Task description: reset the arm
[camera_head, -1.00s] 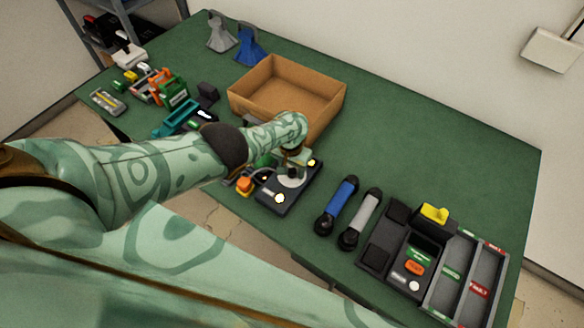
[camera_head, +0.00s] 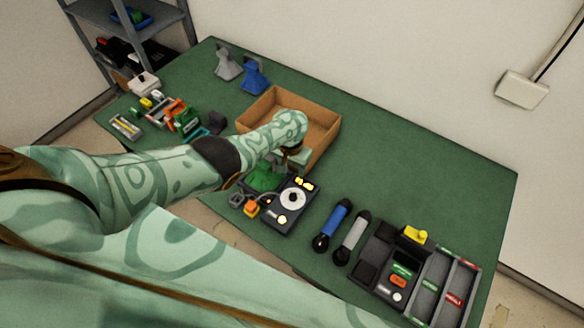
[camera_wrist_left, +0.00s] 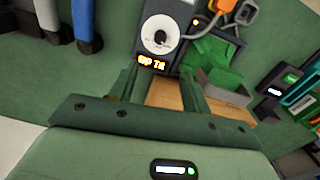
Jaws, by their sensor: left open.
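My left gripper (camera_head: 291,158) is open and empty in the head view, above the near edge of the cardboard box, just beyond a black device. Its two spread fingers also show in the left wrist view (camera_wrist_left: 161,85). The black device (camera_head: 283,212) has a white round dial and lit yellow spots; the dial is uncovered. In the left wrist view the device (camera_wrist_left: 160,30) lies beyond the fingertips, with lit orange characters. A green block (camera_head: 264,178) sits beside the device, partly under my forearm. My right gripper is not in view.
The open cardboard box (camera_head: 326,128) stands behind the device. Blue (camera_head: 333,222) and grey (camera_head: 352,240) handsets lie right of it, then a black unit and a grey tray (camera_head: 462,292). Several small items crowd the table's left. The green table's back right is clear.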

